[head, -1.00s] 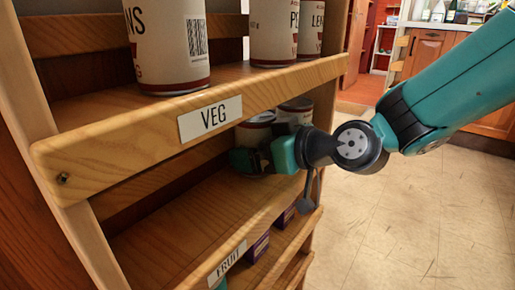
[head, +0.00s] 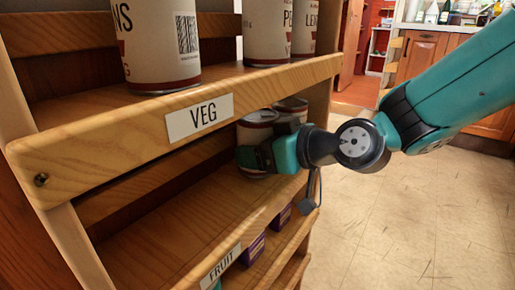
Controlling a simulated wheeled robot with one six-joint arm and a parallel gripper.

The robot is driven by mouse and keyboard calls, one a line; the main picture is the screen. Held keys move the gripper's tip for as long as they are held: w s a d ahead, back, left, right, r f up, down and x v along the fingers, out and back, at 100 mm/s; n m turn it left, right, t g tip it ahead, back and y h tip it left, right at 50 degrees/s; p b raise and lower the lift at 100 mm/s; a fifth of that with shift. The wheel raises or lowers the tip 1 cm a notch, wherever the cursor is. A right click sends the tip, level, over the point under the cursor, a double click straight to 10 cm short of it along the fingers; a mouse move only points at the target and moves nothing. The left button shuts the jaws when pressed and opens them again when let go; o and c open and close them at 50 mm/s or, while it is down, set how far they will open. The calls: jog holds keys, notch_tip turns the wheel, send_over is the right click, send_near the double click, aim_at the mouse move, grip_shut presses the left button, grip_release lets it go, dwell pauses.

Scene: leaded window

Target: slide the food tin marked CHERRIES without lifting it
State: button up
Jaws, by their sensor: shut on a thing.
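A tin with a pale label and dark red bands (head: 257,117) stands upright on the middle shelf (head: 205,205), below the board marked VEG. Its lettering is hidden, so I cannot read whether it says CHERRIES. My gripper (head: 258,158) reaches in from the right and is shut on this tin, low on its body. One finger shows across the tin's front; the other is hidden. The tin's base appears to be at shelf level, though the gripper covers part of it.
A second tin (head: 291,104) stands close behind, to the right. The upper shelf (head: 90,120) with large tins (head: 160,45) overhangs the space. A FRUIT label (head: 221,266) is on the shelf's front edge. Purple boxes (head: 253,249) sit below. The shelf is bare to the left.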

jog(key=shift+w+d, duration=0.1)
jog(key=shift+d, duration=0.6)
jog(key=o, duration=1.2)
jog(key=shift+c, duration=0.2)
jog(key=b+v, duration=0.3)
jog(key=v, duration=1.4)
jog(key=shift+d, duration=0.2)
jog(key=shift+r, duration=0.1)
